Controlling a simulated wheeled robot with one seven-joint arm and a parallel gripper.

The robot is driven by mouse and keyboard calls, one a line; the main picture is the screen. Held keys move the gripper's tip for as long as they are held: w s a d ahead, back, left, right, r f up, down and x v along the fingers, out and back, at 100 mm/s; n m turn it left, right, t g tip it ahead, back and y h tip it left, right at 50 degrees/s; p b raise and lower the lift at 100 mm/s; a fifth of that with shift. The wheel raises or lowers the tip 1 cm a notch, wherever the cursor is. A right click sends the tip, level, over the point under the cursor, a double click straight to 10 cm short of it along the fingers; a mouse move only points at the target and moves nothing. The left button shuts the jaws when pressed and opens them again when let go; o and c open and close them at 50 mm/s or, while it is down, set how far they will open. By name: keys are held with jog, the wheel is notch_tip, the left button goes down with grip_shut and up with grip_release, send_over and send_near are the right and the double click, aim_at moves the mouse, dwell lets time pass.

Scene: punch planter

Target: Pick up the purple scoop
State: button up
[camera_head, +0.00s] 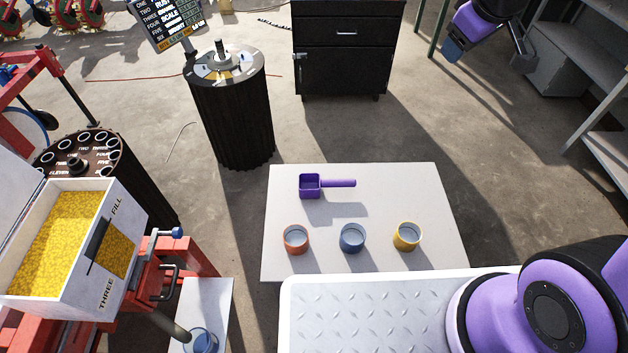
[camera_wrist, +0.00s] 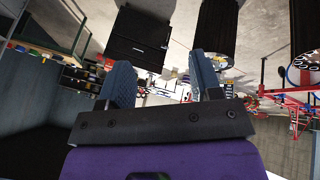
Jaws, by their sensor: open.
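The purple scoop (camera_head: 311,187) is on the pale table in the head view, near its back edge. Its square cup is at the left and its handle points right. My gripper (camera_head: 453,49) is at the top right of the head view, well away from the scoop, beyond the table and to its right. In the wrist view my gripper (camera_wrist: 160,78) shows two blue fingers spread apart with nothing between them. The scoop does not show in the wrist view.
Orange (camera_head: 295,240), blue (camera_head: 352,238) and yellow (camera_head: 407,237) cups stand in a row in front of the scoop on the table (camera_head: 432,190). A black cabinet (camera_head: 345,60) and a dark drum (camera_head: 232,115) stand behind. A yellow-filled box (camera_head: 120,250) is at left.

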jog(key=w+a+f+n+y, duration=0.1)
jog(key=w+a+f+n, duration=0.1)
jog(key=w+f, duration=0.3)
jog(key=w+a+f+n, duration=0.2)
jog(key=a+f, duration=0.1)
jog(key=f, duration=0.3)
jog(key=n+g+y, duration=0.3)
jog(key=n+y, duration=0.1)
jog(key=n, duration=0.4)
send_near(336, 182)
jog(key=shift+x, duration=5.65)
jog(key=shift+f, duration=0.2)
jog(key=shift+c, duration=0.2)
grip_shut()
